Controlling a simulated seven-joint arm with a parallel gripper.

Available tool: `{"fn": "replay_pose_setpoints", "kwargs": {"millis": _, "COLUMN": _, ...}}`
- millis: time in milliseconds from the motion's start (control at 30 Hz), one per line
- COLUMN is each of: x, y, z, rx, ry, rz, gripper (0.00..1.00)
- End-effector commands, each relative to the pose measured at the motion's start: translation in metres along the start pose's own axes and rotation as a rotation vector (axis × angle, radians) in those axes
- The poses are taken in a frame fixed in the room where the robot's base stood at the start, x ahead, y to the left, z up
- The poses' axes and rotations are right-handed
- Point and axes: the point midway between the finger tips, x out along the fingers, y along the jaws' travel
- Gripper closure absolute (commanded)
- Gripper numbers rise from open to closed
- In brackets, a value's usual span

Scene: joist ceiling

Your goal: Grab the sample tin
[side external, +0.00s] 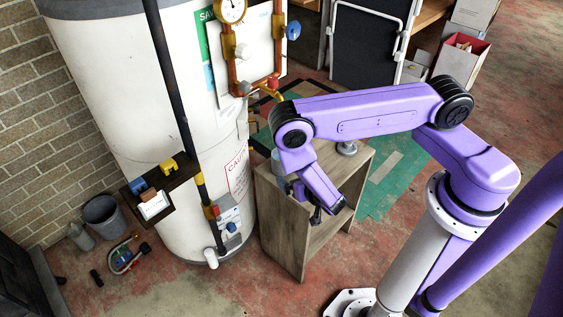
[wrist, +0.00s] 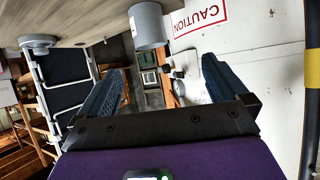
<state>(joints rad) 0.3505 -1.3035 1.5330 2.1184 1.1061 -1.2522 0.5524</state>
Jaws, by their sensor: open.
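In the side view a grey cylinder (side external: 278,163) on the cabinet's left part is partly hidden by my arm. My gripper (wrist: 160,82) is open, its two dark ridged fingers wide apart with nothing between them. The tin lies beyond the fingers and off to the cabinet-top side, not touching them. In the side view my gripper (side external: 316,214) is by the cabinet's near edge, its fingers small and dark.
The wooden cabinet (side external: 290,215) also carries a small grey flanged object (side external: 347,148), seen in the wrist view too (wrist: 38,41). A large white tank (side external: 130,100) with pipes stands close at left. A dark folding panel (side external: 368,45) stands behind.

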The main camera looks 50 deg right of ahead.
Motion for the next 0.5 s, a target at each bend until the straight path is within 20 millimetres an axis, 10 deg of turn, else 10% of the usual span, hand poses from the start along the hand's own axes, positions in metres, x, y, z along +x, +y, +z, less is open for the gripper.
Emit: {"fn": "replay_pose_setpoints", "kwargs": {"millis": 500, "x": 0.047, "y": 0.025, "z": -0.009, "rx": -0.011, "ry": 0.112, "rz": 0.030, "gripper": 0.00}}
